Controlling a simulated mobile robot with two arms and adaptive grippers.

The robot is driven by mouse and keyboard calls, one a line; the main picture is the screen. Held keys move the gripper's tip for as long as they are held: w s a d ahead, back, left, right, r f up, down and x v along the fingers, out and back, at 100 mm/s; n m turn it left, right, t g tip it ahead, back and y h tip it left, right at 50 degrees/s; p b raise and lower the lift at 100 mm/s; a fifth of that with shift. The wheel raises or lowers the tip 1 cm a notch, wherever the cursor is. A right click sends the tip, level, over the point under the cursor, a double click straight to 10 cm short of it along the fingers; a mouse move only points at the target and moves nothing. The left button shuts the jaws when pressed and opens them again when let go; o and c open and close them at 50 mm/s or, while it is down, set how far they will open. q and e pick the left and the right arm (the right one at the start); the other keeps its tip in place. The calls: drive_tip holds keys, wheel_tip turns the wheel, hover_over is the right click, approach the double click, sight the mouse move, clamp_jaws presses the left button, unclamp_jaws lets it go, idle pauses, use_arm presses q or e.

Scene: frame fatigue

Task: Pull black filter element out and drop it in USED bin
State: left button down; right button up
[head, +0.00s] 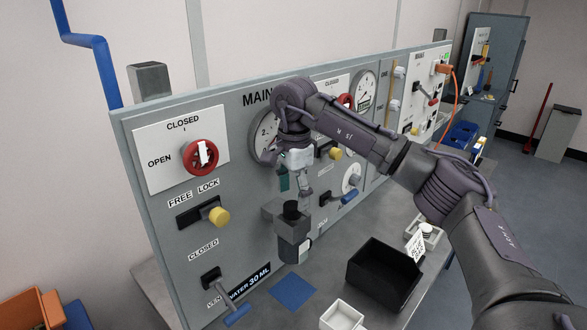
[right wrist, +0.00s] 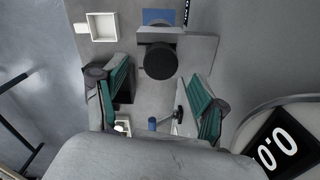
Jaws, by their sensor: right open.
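The black filter element (head: 291,209) stands upright in the grey housing (head: 290,229) on the panel front. In the right wrist view its round black top (right wrist: 160,61) shows below the grey housing bracket (right wrist: 199,50). My right gripper (head: 298,184) is above the filter, pointing down. Its teal-padded fingers (right wrist: 160,82) are open and empty, apart on either side of the filter in that view. A black open bin (head: 378,283) stands on the bench to the right, with a small white card beside it; its lettering is too small to read surely. My left gripper is out of view.
The panel has a red valve knob (head: 201,156), yellow knobs and blue-handled levers close to my right arm. A blue mat (head: 293,291) and small white tray (head: 341,317) lie on the bench.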

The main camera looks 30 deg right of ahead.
sight(293, 205)
wheel_tip(293, 205, down, 2)
drive_tip(key=shift+f, duration=0.9)
drive_tip(key=shift+c, duration=0.5)
clamp_jaws()
use_arm(q)
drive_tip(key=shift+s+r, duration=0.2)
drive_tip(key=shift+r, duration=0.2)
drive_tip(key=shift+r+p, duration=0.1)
drive_tip(key=shift+p, duration=0.25)
